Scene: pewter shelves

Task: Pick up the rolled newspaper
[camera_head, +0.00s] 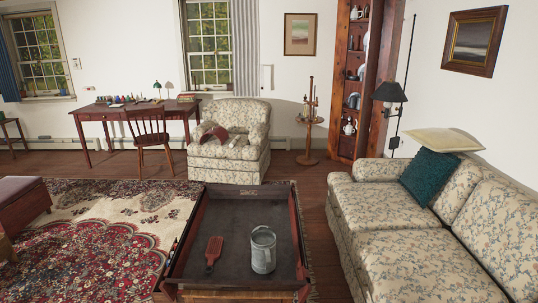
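I cannot make out a rolled newspaper for certain in the head view. A small reddish-brown and pale item (212,133) lies on the seat of the floral armchair (226,165), too small to identify. The dark tray-topped coffee table (238,213) in front of me holds a grey metal tankard (263,252), upright, and a red slotted paddle (213,252) lying flat to its left. Neither of my grippers is in view.
A floral sofa (415,260) with a teal cushion (430,177) fills the right side. A wooden desk (97,112) and chair (149,128) stand at the back left. A patterned rug (90,240) lies left of the table. A small round stand (308,121) is by the shelves (379,85).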

